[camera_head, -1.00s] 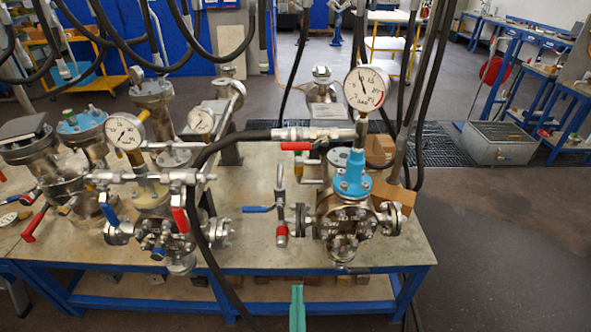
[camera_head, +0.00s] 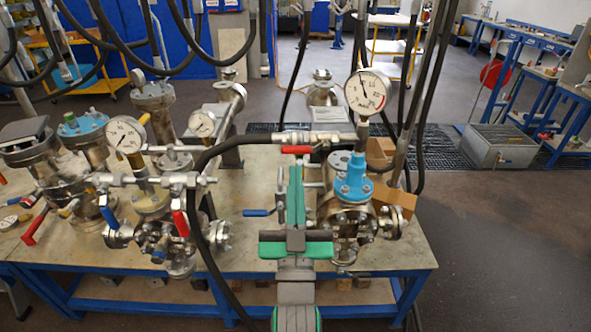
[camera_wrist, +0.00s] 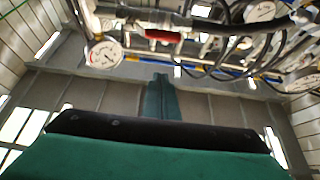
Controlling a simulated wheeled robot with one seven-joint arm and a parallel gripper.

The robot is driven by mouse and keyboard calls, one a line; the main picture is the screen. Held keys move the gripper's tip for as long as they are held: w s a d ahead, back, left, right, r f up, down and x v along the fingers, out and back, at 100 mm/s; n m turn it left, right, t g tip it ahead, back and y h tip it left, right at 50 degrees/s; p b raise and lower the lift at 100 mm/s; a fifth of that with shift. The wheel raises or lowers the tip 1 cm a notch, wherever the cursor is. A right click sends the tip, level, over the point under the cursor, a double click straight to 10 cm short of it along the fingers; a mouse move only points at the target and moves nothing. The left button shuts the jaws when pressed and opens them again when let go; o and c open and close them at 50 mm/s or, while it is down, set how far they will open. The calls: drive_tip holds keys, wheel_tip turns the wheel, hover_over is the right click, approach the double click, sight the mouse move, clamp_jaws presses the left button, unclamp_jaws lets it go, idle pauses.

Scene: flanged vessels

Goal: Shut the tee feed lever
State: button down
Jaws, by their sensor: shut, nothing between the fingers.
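The wrist view shows a red lever (camera_wrist: 163,36) above the closed fingertips (camera_wrist: 160,80), with a visible gap. A blue lever (camera_head: 257,212) points left from a small valve left of the vessel. My gripper hides part of that valve. I cannot tell which lever is the tee feed lever.
Pressure gauges stand on the right vessel (camera_head: 367,91) and the left assembly (camera_head: 127,134). A black hose (camera_head: 196,215) hangs down left of my gripper. Left vessels carry more red and blue levers. The blue-edged bench (camera_head: 130,284) has floor free to its right.

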sight(306, 149)
drive_tip(key=w, duration=0.8)
drive_tip(key=shift+w+r, duration=0.35)
drive_tip(key=shift+r, duration=0.05)
idle(0.5)
